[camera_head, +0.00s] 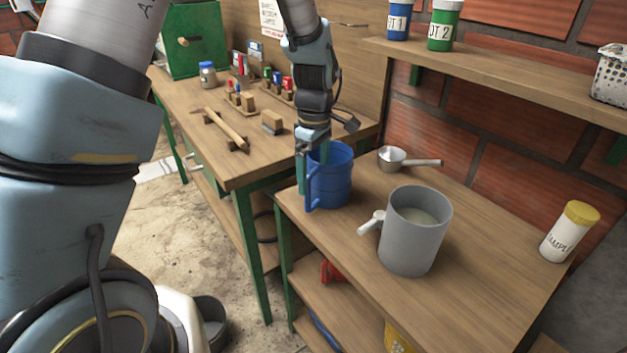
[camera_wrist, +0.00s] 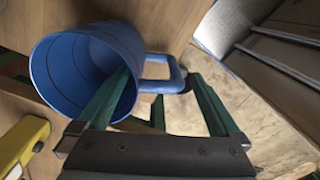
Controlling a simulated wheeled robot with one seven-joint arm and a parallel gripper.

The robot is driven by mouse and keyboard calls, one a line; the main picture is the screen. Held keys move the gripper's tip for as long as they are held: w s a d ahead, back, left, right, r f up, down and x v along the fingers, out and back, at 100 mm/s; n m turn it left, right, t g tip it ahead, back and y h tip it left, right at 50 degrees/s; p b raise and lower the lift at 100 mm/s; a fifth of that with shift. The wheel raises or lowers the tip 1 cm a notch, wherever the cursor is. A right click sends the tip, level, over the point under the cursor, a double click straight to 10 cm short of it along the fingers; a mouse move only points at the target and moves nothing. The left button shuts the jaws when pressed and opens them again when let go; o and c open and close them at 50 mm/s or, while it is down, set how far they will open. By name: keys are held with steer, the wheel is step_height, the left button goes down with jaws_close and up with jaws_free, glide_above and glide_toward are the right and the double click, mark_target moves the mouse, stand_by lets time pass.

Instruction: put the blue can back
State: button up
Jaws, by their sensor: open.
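The blue can (camera_head: 333,184) is an open-topped vessel with a side handle. It stands upright on the near wooden bench, close to its left edge. My gripper (camera_head: 312,168) points down at the can's left rim. In the wrist view the can (camera_wrist: 62,72) shows its open mouth, which looks empty. My open gripper (camera_wrist: 160,82) straddles the can's wall on the handle side. One green finger reaches inside the mouth and the other is outside, by the handle (camera_wrist: 172,66). Whether either finger touches the can cannot be told.
A grey pitcher (camera_head: 412,236) stands right of the can, with a small metal saucepan (camera_head: 393,158) behind. A yellow-lidded sample jar (camera_head: 569,231) stands far right. The wall shelf (camera_head: 480,66) holds blue (camera_head: 397,20) and green (camera_head: 443,26) lidded pots. The bench's right front is clear.

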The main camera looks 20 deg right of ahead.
step_height(320, 180, up, 10)
steer(key=shift+w+d+r+b, duration=0.1)
steer(key=shift+b, duration=0.6)
steer(key=w+a+f+m, duration=0.1)
steer(key=w+a+m, duration=0.25)
steer(key=a, duration=1.15)
steer(key=s+a+f+m+t, duration=0.1)
steer(key=s+a+m, duration=0.1)
steer(key=a, duration=0.6)
steer(key=s+a+f+m, duration=0.2)
steer(key=a, duration=0.7)
steer(key=shift+s+a+t, duration=0.2)
steer(key=shift+s+t, duration=0.1)
steer(key=shift+t, duration=0.1)
